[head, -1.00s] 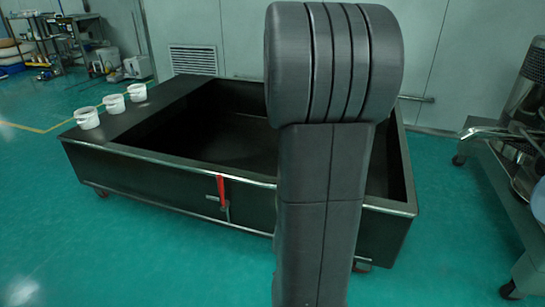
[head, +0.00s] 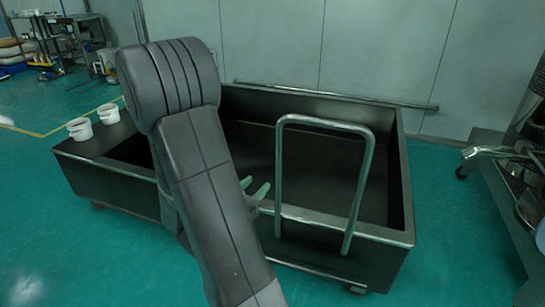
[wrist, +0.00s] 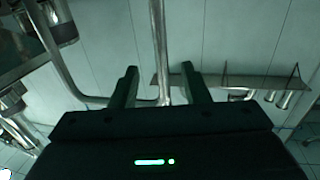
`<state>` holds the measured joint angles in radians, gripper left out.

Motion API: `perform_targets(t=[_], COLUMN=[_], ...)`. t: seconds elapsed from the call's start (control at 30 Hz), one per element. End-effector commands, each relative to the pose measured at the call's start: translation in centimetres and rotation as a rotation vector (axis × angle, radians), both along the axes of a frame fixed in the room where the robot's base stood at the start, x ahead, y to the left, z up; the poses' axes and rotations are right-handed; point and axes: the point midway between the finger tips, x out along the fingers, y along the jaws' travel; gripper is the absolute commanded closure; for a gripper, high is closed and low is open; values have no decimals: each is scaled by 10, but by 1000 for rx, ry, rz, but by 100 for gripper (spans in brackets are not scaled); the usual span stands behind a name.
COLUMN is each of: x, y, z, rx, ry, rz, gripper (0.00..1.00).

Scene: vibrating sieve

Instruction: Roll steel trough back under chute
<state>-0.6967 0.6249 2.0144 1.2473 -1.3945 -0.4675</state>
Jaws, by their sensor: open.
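The steel trough (head: 388,232) is a large, dark, open box on casters in the middle of the head view. A steel U-shaped push handle (head: 325,122) stands upright at its front right side. My gripper (head: 257,188) is open and empty, just left of the handle's left post, partly hidden by my arm. In the wrist view my gripper (wrist: 160,72) has a vertical steel tube (wrist: 158,35) showing between its fingers, seemingly the handle's post. I cannot tell whether the tube lies between the jaws or beyond them. The chute cannot be made out.
White buckets (head: 79,129) stand on the trough's left ledge. A steel machine or cart (head: 500,190) stands close to the right. Green floor in front of the trough is clear. Shelving (head: 60,45) is far back left.

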Motion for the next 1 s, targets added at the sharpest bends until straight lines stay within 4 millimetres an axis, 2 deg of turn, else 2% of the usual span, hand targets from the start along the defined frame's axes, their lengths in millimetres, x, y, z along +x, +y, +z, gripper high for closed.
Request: perform_targets(t=[0.13, 0.27, 0.8, 1.0], x=[7, 23, 106, 118], y=[-5, -15, -61, -67], z=[0, 0, -1, 0], rx=[-8, -6, -5, -5], ry=[-1, -2, -2, -2], rz=[-9, -9, -6, -4], gripper=[58, 58, 58, 58])
